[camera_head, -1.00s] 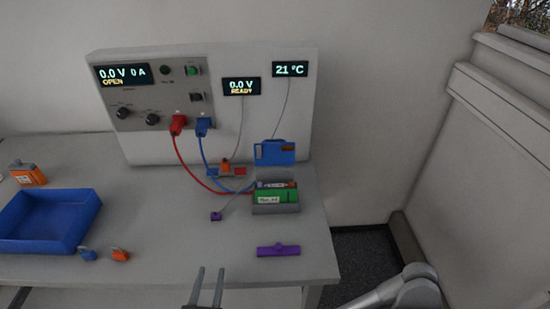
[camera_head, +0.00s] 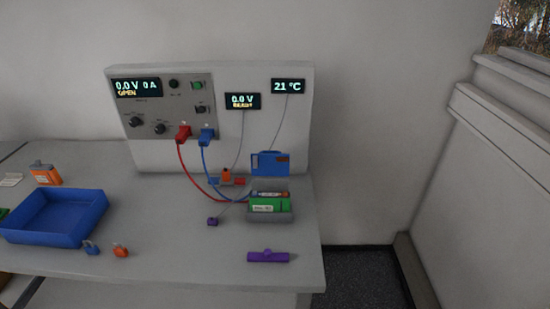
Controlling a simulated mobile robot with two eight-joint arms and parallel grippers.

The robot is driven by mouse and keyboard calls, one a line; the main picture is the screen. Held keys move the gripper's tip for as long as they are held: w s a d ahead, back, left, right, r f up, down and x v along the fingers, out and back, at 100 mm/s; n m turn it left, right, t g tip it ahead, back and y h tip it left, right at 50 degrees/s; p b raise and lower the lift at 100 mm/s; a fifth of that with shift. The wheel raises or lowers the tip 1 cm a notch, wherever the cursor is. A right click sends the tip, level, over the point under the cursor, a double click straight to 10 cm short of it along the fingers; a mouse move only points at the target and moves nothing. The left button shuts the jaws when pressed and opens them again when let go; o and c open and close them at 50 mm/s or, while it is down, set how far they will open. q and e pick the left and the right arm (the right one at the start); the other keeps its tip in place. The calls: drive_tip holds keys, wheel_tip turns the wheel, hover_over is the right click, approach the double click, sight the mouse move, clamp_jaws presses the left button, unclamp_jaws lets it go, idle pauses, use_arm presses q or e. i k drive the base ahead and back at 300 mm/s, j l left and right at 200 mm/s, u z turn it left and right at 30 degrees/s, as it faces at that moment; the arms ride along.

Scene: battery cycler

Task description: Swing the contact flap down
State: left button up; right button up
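The blue contact flap (camera_head: 269,164) stands raised behind the battery holder, with a small brown patch near its right side. The grey holder (camera_head: 271,217) sits near the right end of the bench. A green labelled battery (camera_head: 268,205) lies in the holder, with a thin dark and orange item (camera_head: 270,194) behind it. Neither of my grippers shows in the head view.
A purple bar (camera_head: 268,256) lies in front of the holder, and a small purple piece (camera_head: 212,221) lies to its left. Red (camera_head: 190,171) and blue (camera_head: 215,169) cables run from the cycler panel (camera_head: 165,105) towards the holder. A blue tray (camera_head: 55,238) stands at left.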

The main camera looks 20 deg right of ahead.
sight(266, 163)
drive_tip(key=l+u, duration=0.25)
drive_tip(key=l, duration=0.45)
drive_tip(key=k+l+u, duration=0.1)
drive_tip(key=l+u, duration=0.2)
drive_tip(key=l, duration=0.4)
drive_tip(key=i+j, duration=0.3)
drive_tip(key=j, duration=0.2)
